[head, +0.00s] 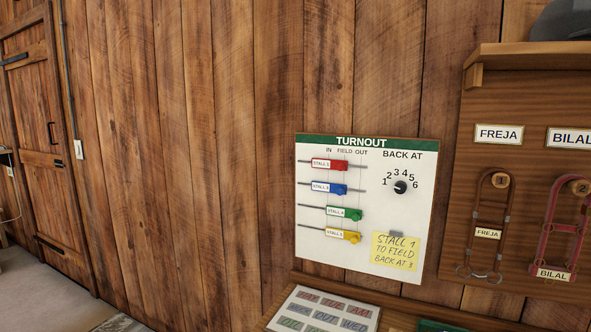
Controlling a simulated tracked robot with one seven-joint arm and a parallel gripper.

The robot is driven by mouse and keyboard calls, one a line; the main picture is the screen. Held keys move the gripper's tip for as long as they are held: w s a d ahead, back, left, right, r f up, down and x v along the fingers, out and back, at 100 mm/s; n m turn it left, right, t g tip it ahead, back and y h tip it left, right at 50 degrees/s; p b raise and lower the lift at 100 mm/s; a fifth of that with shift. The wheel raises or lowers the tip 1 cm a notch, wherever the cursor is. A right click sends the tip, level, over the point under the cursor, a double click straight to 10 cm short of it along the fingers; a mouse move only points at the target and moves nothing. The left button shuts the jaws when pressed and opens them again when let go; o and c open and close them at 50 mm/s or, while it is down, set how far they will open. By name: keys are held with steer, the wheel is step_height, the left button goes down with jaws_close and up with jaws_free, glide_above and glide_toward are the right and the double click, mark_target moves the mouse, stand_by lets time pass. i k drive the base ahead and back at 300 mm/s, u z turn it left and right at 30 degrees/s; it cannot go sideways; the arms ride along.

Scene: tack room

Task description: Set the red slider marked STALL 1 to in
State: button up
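The red slider (341,164) is the top one on the white TURNOUT board (310,258) on the wooden wall. Its small white tag appears to read STALL 1, though the number is tiny. Its knob sits about under the FIELD heading, right of IN and left of OUT, on a thin horizontal rail. My gripper is not in view, and nothing touches the slider.
Below it are a blue slider (339,188), a green slider (356,214) and a yellow slider (353,237). A black dial (400,187) and a yellow note (395,252) are at right. A wooden rack (520,170) holds bridle-like straps farther right.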

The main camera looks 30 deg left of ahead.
mark_target(316, 164)
steer(key=u, duration=0.8)
steer(key=k, duration=0.75)
steer(key=u, duration=0.4)
steer(key=i, duration=0.5)
